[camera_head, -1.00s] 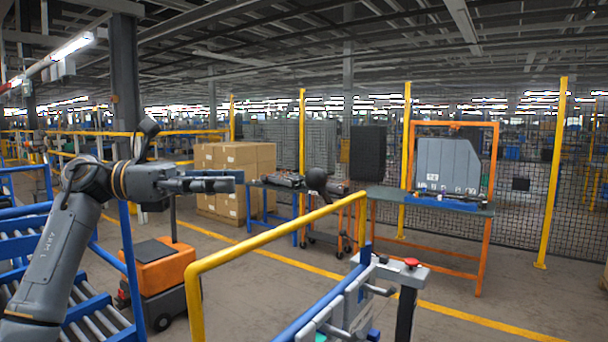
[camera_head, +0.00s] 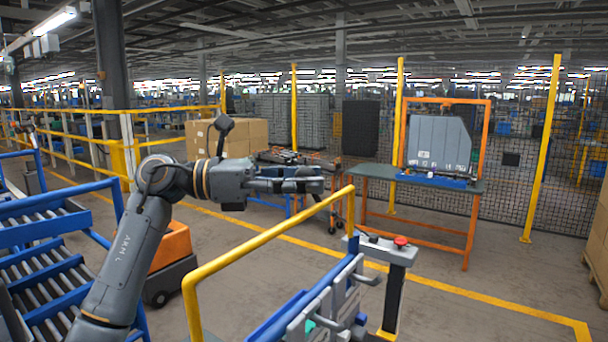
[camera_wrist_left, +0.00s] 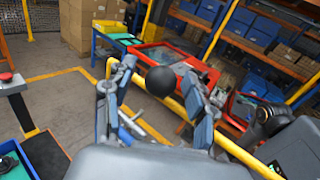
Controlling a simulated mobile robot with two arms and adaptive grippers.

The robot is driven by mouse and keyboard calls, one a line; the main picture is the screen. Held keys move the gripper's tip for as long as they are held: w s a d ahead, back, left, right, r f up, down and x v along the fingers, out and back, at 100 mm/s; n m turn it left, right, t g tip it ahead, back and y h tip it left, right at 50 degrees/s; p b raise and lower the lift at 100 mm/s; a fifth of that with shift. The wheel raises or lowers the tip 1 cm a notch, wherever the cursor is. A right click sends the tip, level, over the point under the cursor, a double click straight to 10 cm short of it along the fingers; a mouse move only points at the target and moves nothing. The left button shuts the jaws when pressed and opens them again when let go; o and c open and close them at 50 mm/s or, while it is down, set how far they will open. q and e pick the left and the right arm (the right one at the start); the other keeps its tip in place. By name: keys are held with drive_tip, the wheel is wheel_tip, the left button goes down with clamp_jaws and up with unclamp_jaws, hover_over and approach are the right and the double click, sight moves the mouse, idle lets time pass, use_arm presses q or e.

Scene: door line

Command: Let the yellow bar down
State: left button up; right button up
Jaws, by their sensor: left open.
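The yellow bar (camera_head: 262,238) is a bent tube that stands up in the foreground of the head view, its long side sloping up to the right. It also runs diagonally behind the fingers in the left wrist view (camera_wrist_left: 236,150). My left gripper (camera_head: 316,180) reaches in from the left, above the bar's far end. In the left wrist view the fingers (camera_wrist_left: 160,98) are apart. A black ball (camera_wrist_left: 160,80) shows in the gap between them; I cannot tell whether they touch it. My right gripper is out of view.
A grey post with a red button (camera_head: 400,241) stands right of the bar. Blue roller conveyors (camera_head: 50,240) are at the left, near an orange cart (camera_head: 172,248). An orange-framed table (camera_head: 420,187) stands beyond. Open floor lies at the right.

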use_arm(q)
drive_tip(key=c, duration=1.2)
clamp_jaws()
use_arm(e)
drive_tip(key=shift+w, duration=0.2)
